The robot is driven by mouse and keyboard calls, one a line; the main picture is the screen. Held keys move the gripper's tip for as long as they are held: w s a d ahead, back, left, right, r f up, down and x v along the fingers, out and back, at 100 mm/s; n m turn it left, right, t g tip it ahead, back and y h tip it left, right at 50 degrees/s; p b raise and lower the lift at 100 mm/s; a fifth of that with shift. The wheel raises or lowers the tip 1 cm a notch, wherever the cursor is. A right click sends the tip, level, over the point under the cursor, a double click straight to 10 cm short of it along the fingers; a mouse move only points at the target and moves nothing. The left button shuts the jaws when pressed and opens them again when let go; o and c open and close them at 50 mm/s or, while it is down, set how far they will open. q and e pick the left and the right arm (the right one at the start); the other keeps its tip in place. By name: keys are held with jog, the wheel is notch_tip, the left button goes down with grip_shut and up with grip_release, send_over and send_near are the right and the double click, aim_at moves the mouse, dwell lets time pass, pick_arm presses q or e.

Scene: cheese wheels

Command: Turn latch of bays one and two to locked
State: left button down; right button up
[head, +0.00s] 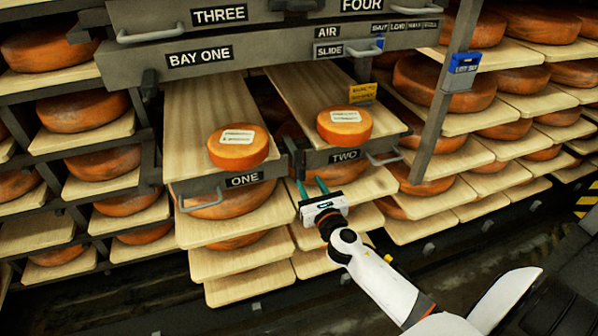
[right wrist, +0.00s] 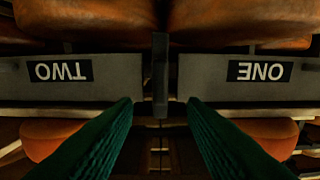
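Bay ONE's front plate (head: 215,186) and bay TWO's front plate (head: 318,159) stand side by side below the BAY ONE sign. Both also show upside down in the right wrist view, ONE (right wrist: 215,75) on the right and TWO (right wrist: 110,75) on the left. A dark upright bar, apparently the latch (right wrist: 160,75), stands in the gap between them. In the head view this gap is small and dark. My right gripper (head: 311,187) is open and empty, its green fingers just below and in front of the gap, one to each side. Contact is not visible. My left gripper is out of view.
An orange cheese wheel (head: 238,154) sits on bay one's board and another (head: 344,132) on bay two's. Pull handles (head: 222,200) stick out from the plates. A grey upright post (head: 440,100) stands to the right. Racks of cheese fill both sides.

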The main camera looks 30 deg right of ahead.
aim_at(303, 172)
jog(key=x, duration=0.6)
jog(key=shift+w+d, duration=0.1)
jog(key=shift+w, duration=0.05)
grip_shut()
